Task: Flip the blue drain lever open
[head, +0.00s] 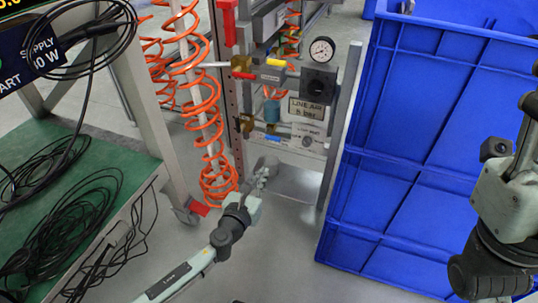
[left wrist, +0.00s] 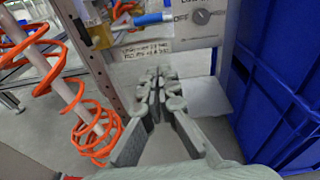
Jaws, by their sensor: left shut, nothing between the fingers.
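The blue drain lever (head: 272,139) is on the low valve of the air panel in the head view, below the LINE AIR sign. In the left wrist view the blue lever (left wrist: 150,19) lies nearly level, pointing right toward the word OFF. My left gripper (head: 264,168) is shut and empty, just below the lever and apart from it. Its closed fingers (left wrist: 158,76) point at the panel, below the lever and its lettered label. My right arm (head: 505,195) is at the right edge; its fingers are partly cut off.
A red-handled valve (head: 270,77) and a gauge (head: 321,50) sit above the lever. An orange coiled hose (head: 217,185) hangs to the left. Large blue crates (head: 410,110) stand to the right. A green bench top (head: 75,190) with black cables is at left.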

